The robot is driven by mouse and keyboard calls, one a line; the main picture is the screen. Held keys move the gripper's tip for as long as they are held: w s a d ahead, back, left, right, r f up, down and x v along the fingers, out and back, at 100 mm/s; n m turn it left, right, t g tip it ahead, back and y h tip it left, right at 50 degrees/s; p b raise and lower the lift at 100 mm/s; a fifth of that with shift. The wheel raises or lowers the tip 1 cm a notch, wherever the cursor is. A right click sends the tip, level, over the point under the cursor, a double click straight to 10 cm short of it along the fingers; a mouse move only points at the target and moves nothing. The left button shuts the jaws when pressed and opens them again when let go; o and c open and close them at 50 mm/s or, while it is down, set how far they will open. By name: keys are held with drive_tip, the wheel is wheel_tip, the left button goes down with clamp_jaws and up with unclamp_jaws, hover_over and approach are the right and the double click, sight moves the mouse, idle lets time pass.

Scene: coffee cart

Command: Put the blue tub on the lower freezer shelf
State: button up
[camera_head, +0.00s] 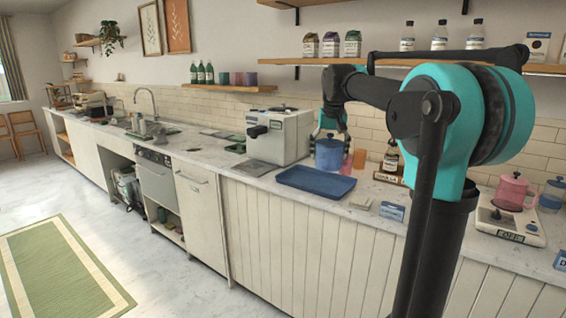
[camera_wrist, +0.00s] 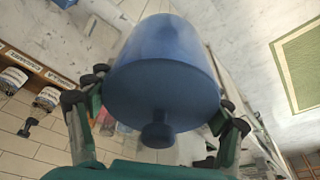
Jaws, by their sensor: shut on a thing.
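The blue tub (camera_head: 329,156) is a round blue canister with a lid and knob. My gripper (camera_head: 329,134) is shut on it in the head view, above the counter behind the blue tray. In the wrist view the tub (camera_wrist: 165,75) fills the middle, its lid knob towards the camera, with the fingers of my gripper (camera_wrist: 160,125) on both sides of it. I cannot tell for sure whether its base is clear of the counter. No freezer shelf can be made out clearly; an open shelf space (camera_head: 168,222) shows under the counter at left.
A blue tray (camera_head: 316,181) lies on the counter in front of the tub. The floor at left is open.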

drive_tip(key=s+d+f, duration=0.1)
drive_tip(key=f, duration=1.3)
drive_tip(key=s+d+f, duration=0.1)
drive_tip(key=s+f, duration=0.1)
drive_tip(key=f, duration=1.2)
drive_tip(key=s+d+f, duration=0.1)
drive_tip(key=s+f, duration=0.1)
drive_tip(key=f, duration=1.2)
drive_tip(key=shift+s+d+f, duration=0.25)
drive_tip(key=shift+d+f, duration=0.05)
drive_tip(key=shift+f, duration=0.1)
drive_tip(key=shift+d, duration=0.1)
